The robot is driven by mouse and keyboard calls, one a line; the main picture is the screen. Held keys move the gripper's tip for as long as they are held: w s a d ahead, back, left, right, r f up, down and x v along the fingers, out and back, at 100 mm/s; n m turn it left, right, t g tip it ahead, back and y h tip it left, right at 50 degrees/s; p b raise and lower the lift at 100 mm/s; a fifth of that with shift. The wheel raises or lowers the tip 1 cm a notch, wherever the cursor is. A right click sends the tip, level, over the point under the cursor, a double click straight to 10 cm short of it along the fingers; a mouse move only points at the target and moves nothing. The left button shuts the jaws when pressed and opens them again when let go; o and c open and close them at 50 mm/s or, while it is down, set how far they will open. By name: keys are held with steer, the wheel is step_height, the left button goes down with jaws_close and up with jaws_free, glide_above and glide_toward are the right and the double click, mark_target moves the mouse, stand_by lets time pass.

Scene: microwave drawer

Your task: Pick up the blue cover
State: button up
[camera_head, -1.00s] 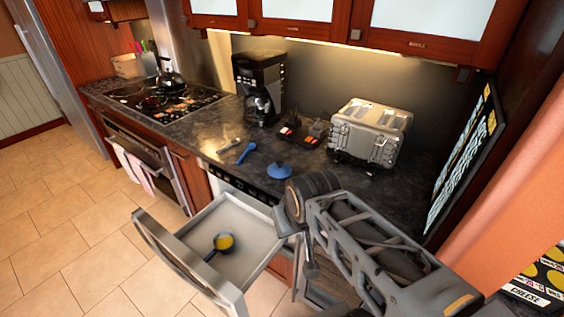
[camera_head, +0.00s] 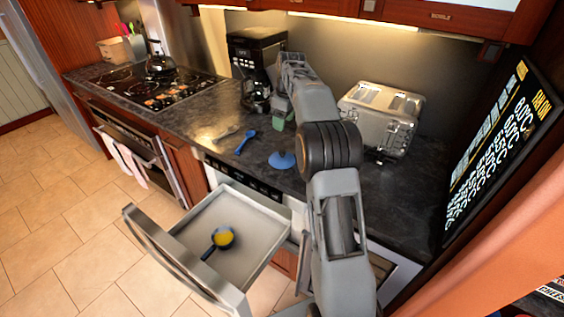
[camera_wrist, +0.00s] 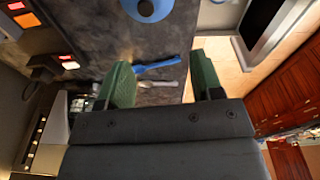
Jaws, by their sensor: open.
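The blue cover (camera_head: 281,160) is a round blue lid with a knob, lying on the dark counter near its front edge, above and right of the open drawer. In the wrist view it shows at the top edge (camera_wrist: 148,8), partly cut off, beyond the fingertips. My gripper (camera_wrist: 160,80) has its two green fingers spread wide with nothing between them. In the head view my gripper (camera_head: 283,112) is over the counter near the coffee maker, behind the blue cover. It is apart from the cover.
A blue spoon (camera_head: 246,141) and a grey utensil lie left of the cover. The open drawer (camera_head: 190,232) holds a small pan with yellow contents (camera_head: 223,237). A coffee maker (camera_head: 245,65) and a metal case (camera_head: 380,115) stand behind. The counter right of the cover is partly hidden by my arm.

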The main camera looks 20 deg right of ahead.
step_height(320, 180, down, 3)
steer(key=w+d+n, duration=0.1)
steer(key=w+d, duration=0.1)
glide_above(282, 151)
steer(key=f, duration=0.7)
steer(key=shift+s+d+b, duration=0.25)
steer(key=shift+d+b, duration=0.05)
steer(key=shift+b, duration=0.05)
steer(key=shift+w+a+f+p, duration=0.15)
steer(key=shift+f+p, duration=0.15)
steer(key=shift+f, duration=1.35)
steer(key=shift+w+a+f+p, duration=0.15)
steer(key=shift+f+p, duration=0.1)
steer(key=shift+f, duration=1.35)
steer(key=c, duration=1)
steer(key=shift+r, duration=0.1)
